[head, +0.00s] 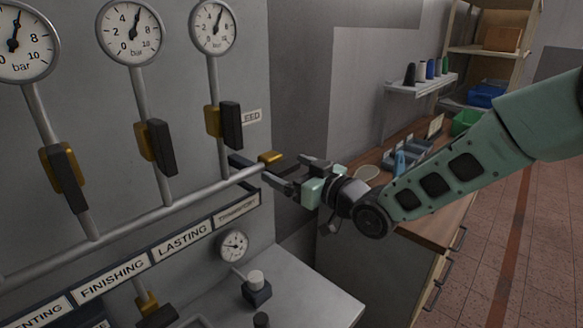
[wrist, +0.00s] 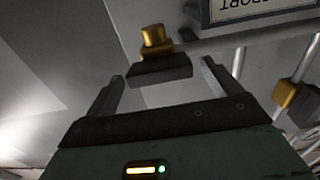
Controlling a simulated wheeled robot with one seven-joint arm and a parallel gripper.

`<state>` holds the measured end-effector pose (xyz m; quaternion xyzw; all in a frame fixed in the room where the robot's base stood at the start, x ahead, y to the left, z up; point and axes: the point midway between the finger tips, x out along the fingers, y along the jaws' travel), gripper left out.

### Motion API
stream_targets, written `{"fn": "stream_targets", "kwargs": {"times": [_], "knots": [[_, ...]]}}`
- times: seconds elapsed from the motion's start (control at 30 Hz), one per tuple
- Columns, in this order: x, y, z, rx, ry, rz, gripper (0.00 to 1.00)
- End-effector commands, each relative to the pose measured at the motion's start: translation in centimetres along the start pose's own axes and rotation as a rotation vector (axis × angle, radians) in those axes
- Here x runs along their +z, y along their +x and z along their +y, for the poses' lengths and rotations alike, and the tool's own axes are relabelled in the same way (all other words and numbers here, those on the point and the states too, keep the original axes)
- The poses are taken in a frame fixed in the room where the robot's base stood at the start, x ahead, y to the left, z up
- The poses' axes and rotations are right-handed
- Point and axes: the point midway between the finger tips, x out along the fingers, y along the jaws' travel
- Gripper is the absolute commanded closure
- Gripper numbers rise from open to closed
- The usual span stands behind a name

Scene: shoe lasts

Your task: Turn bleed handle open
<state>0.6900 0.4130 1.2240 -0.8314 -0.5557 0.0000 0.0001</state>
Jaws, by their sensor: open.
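A brass valve (head: 271,158) sits at the right end of the horizontal manifold pipe, below a partly hidden label (head: 251,116) reading "LEED". In the wrist view, its brass stem (wrist: 155,38) carries a dark block-like handle (wrist: 160,74). My gripper (head: 287,172) is beside this pipe end. Its jaws are open, and in the wrist view (wrist: 158,80) the dark handle appears between the two fingertips, with a gap on each side. I see no clear contact. In the head view the gripper partly hides the handle.
Three pressure gauges (head: 130,33) stand above pipes with dark-handled brass valves (head: 155,146) on the grey panel. Nameplates (head: 183,242) and a small gauge (head: 233,245) are below. A wooden bench (head: 433,215) with trays stands behind my arm. Red floor at right is clear.

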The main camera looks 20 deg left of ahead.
Motion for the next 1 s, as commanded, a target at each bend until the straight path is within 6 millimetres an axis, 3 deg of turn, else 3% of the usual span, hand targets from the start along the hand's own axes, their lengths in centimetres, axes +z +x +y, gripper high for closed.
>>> {"fn": "stream_targets", "kwargs": {"times": [0.17,0.3,0.33,0.67,1.0], "knots": [[0.03,-0.02,0.01,0.0,0.0,0.0,0.13],[0.02,-0.03,0.01,0.0,0.0,0.0,0.52],[0.02,-0.03,0.01,0.0,0.0,0.0,0.55],[0.31,-0.03,-0.04,0.0,-0.034,0.0,0.55],[0.92,-0.05,-0.15,0.0,-0.248,0.004,0.55]]}}
